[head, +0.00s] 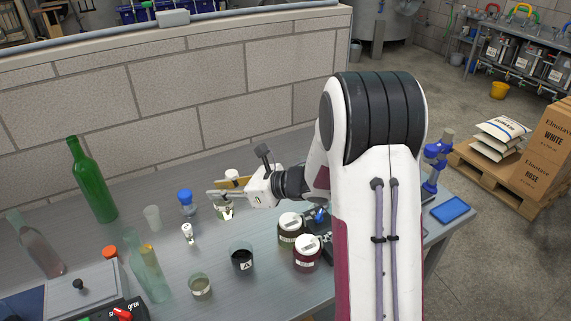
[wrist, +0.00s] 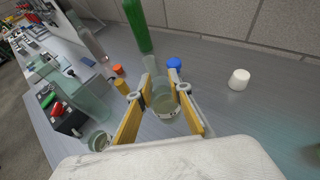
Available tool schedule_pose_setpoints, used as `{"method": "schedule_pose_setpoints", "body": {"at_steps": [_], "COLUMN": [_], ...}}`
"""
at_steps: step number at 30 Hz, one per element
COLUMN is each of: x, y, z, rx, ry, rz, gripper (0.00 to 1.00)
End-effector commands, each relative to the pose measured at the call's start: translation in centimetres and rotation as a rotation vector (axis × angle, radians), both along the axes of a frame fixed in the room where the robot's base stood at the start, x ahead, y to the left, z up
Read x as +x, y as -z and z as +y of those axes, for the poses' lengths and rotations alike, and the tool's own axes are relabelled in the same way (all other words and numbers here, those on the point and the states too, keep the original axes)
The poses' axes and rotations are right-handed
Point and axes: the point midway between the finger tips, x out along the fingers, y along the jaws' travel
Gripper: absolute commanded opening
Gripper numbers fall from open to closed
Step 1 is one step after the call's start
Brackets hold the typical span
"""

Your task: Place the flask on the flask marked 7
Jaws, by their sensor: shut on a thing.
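My gripper (head: 214,194) is shut on a small clear glass flask (head: 225,211) with a pale label whose mark I cannot read. In the wrist view the flask (wrist: 165,103) sits between the yellow finger pads of my gripper (wrist: 162,92). I cannot tell whether it touches the table. In the head view a dark-filled glass flask (head: 242,261) with a label stands nearer the front, and a clear glass (head: 200,287) with a pale label is left of it. I cannot make out a 7 on any of them.
Two lidded jars (head: 291,228) (head: 307,252) stand right of the dark flask. A clear bottle (head: 149,272), a green bottle (head: 91,180), a blue-topped item (head: 186,200) and a frosted cup (head: 152,217) stand left. A white cap (wrist: 239,79) lies near the wall.

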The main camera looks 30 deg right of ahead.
Motion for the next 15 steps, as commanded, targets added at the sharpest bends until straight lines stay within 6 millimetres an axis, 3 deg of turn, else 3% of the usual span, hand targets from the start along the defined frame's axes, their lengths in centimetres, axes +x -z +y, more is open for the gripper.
{"method": "schedule_pose_setpoints", "body": {"at_steps": [8,15], "x": [2.2,5.5], "y": [-0.7,-2.3], "z": [-5.2,-12.1], "rx": [0.000,0.000], "ry": [0.071,0.189], "rz": [-0.001,-0.001], "gripper": [0.00,0.00]}}
